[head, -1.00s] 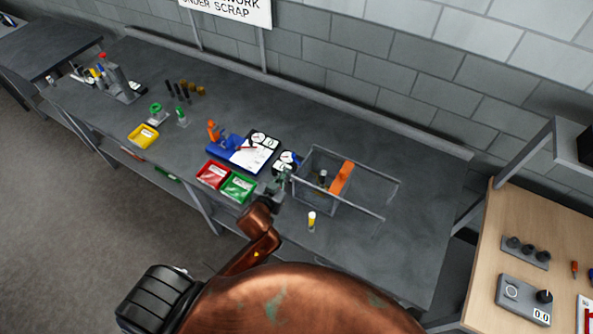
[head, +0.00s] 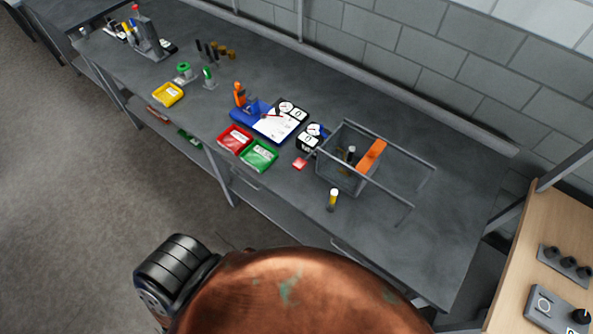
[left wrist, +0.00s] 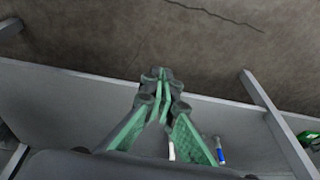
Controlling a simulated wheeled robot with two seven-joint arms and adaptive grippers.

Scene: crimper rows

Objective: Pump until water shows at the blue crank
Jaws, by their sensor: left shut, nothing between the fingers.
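A small white box with a dial (head: 307,143) stands beside a grey open-topped tank, with a blue part (head: 324,131) next to it that may be the blue crank. The grey tank (head: 333,175) has an orange bar (head: 371,155) across it and a rail frame around it. Whether any water shows is too small to tell. My left gripper (left wrist: 161,76) is shut and empty in the left wrist view, in front of a bench edge and floor, and is out of the head view. My right gripper is in neither view.
The bench right of the tank is clear.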

